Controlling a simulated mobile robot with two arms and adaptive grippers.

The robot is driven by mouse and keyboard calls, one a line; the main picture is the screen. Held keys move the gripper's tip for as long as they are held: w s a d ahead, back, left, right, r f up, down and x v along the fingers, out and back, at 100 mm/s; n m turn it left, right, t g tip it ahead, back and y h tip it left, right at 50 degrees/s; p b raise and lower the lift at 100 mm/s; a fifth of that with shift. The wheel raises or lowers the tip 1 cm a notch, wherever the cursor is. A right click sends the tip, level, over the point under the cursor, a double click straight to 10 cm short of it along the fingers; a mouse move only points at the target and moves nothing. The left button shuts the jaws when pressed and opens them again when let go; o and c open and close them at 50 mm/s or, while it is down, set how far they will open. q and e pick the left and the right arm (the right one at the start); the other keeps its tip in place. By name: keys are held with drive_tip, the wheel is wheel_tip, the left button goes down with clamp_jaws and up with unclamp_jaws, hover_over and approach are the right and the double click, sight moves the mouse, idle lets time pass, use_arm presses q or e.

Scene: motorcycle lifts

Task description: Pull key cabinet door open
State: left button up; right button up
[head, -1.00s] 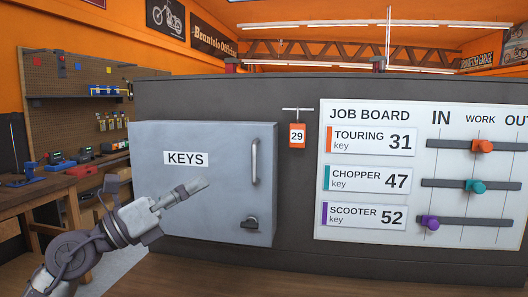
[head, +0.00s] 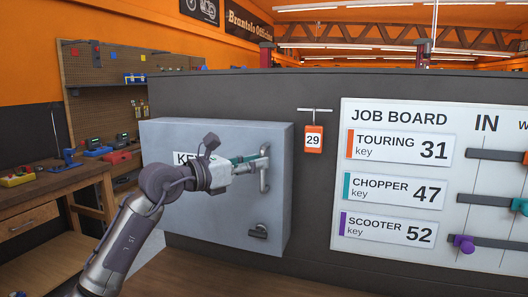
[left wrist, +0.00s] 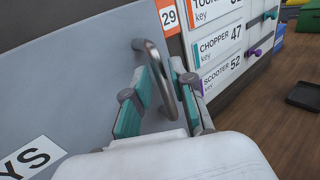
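The grey key cabinet (head: 215,225) hangs on the dark wall, its door flush with the body. A KEYS label on it is partly hidden by my left arm. A vertical metal bar handle (head: 264,178) is at the door's right side, with a dark latch (head: 258,231) below. My left gripper (head: 258,160) is at the handle's upper part. In the left wrist view, its teal-padded fingers (left wrist: 170,82) stand apart on either side of the handle bar (left wrist: 156,58); firm contact does not show. My right gripper is not in view.
An orange tag marked 29 (head: 313,139) hangs from a hook right of the cabinet. The job board (head: 395,115) with sliders is farther right. A wooden workbench (head: 50,190) and pegboard (head: 100,75) are at the left.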

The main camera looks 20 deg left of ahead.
use_arm(q)
drive_tip(key=shift+x, duration=0.85)
drive_tip(key=shift+w+d+r+p, duration=0.1)
drive_tip(key=shift+w+r+p, duration=0.1)
drive_tip(key=shift+p, duration=0.1)
drive_tip(key=shift+w+d+f, duration=0.1)
drive_tip(key=shift+w+f, duration=0.05)
drive_tip(key=shift+c, duration=1.5)
clamp_jaws()
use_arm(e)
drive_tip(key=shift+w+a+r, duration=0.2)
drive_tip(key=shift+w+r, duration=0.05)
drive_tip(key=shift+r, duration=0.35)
